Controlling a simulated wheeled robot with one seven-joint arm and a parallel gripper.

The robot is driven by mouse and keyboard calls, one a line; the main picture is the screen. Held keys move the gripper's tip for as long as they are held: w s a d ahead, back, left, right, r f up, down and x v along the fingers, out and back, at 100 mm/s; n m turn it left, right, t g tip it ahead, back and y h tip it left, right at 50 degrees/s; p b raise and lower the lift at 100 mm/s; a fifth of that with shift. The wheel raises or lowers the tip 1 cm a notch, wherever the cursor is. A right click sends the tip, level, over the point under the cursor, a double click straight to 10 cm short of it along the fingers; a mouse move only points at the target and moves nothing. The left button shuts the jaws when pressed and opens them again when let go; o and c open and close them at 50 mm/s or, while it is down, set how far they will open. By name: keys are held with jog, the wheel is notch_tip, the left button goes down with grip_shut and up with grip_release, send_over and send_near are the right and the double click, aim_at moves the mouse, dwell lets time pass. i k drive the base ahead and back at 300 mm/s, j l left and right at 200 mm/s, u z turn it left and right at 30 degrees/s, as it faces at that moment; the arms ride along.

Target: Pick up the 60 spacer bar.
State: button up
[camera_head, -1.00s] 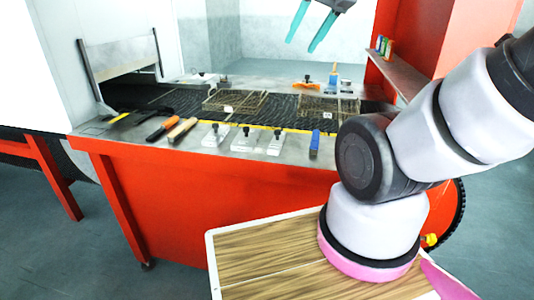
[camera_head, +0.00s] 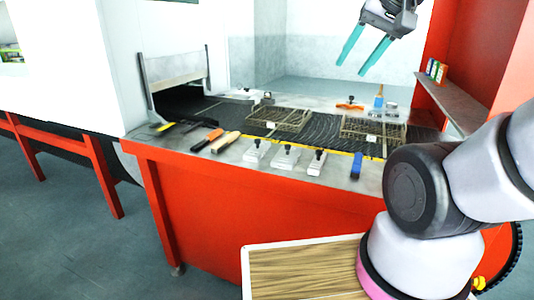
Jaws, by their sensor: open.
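Three pale metal bars with black knobs, a left one (camera_head: 256,152), a middle one (camera_head: 285,158) and a right one (camera_head: 316,163), lie in a row on the front ledge of the red-framed belt table. They look like spacer bars, but no number is readable, so I cannot tell which is the 60 spacer bar. A similar knobbed piece (camera_head: 267,100) lies on the back ledge. My gripper (camera_head: 351,68) is open and empty, with two teal fingers pointing down-left. It shows high in the picture, above the table and apart from the bars.
Black-and-orange (camera_head: 208,141) and wooden-handled (camera_head: 226,142) tools lie left of the bars, a blue piece (camera_head: 357,166) right. Wire baskets (camera_head: 279,119) (camera_head: 373,130) sit on the dark mesh belt (camera_head: 335,132). A red wall with a shelf (camera_head: 450,105) stands at right.

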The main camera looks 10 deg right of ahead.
aim_at(259, 148)
jog(key=i+j+z, duration=0.15)
jog(key=j, duration=0.7)
jog(key=i+j+z, duration=0.15)
jog(key=j, duration=0.7)
jog(key=j+z, duration=0.15)
jog(key=j, duration=0.7)
